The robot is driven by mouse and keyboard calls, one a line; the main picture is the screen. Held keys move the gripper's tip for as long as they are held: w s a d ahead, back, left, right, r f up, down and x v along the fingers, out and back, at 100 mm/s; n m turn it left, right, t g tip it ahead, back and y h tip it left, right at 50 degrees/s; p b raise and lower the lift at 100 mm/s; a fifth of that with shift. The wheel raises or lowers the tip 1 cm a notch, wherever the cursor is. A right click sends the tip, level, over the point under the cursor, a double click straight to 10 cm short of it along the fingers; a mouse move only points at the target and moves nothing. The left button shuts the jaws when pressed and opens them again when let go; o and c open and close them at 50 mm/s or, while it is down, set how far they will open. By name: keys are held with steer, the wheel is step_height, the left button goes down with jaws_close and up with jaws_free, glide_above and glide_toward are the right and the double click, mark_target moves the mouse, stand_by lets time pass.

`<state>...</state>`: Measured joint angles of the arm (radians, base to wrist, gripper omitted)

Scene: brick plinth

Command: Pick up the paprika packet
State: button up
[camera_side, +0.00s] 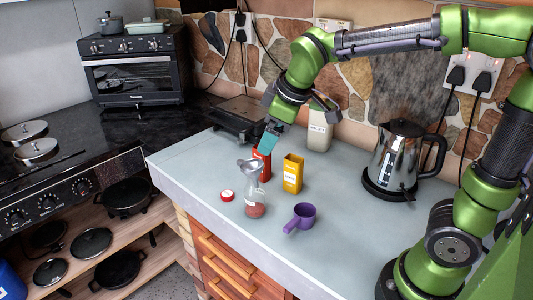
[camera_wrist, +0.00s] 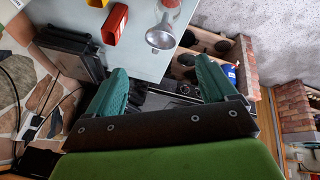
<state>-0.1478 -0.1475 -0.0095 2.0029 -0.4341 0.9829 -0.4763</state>
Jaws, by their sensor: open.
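The red packet (camera_side: 264,166), which I take for the paprika packet by its colour, stands upright on the counter behind the glass jar (camera_side: 255,205). Its lettering is too small to read. In the wrist view the red packet (camera_wrist: 115,24) is near the top edge, beyond my left finger, and its top looks open. A yellow packet (camera_side: 293,174) stands to its right in the side view. My gripper (camera_side: 269,143) is just above and behind the red packet in the side view. In the wrist view my gripper (camera_wrist: 161,66) has its teal fingers wide apart, with nothing between them.
A metal funnel (camera_side: 250,167) sits in the jar, which holds reddish powder. A kettle (camera_side: 397,155), a pale container (camera_side: 319,132) and a dark appliance (camera_side: 240,117) stand farther back.

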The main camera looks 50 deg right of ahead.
mark_target(266, 162)
steer(key=w+a+f+n+h, duration=0.2)
steer(key=w+f+n, duration=0.3)
steer(key=w, duration=0.3)
steer(key=w+a+f+n+h, duration=0.2)
steer(key=w+f+n, duration=0.25)
steer(key=w, duration=0.45)
steer(key=d+f+n+g+h, duration=0.1)
steer(key=f+h, duration=0.1)
steer(key=f, duration=0.2)
steer(key=d+f+n+g+h, duration=0.1)
steer(key=d+f+g+h, duration=0.1)
steer(key=f+h, duration=0.1)
steer(key=d+f+n+g+h, duration=0.1)
steer(key=f+g+h, duration=0.1)
steer(key=f, duration=0.3)
steer(key=shift+d+f+h, duration=0.1)
steer(key=shift+d+h, duration=0.3)
steer(key=shift+s+f+g+h, duration=0.3)
steer(key=shift+s+f+h, duration=0.05)
steer(key=shift+s+h, duration=0.05)
steer(key=shift+d, duration=0.35)
steer(key=d, duration=0.9)
steer(key=shift+s+d, duration=0.15)
steer(key=x, duration=0.3)
steer(key=shift+s+d+r, duration=0.1)
steer(key=shift+d+r, duration=0.1)
steer(key=shift+d, duration=0.3)
steer(key=shift+d+f, duration=0.25)
steer(key=shift+d, duration=0.3)
steer(key=c, duration=1.1)
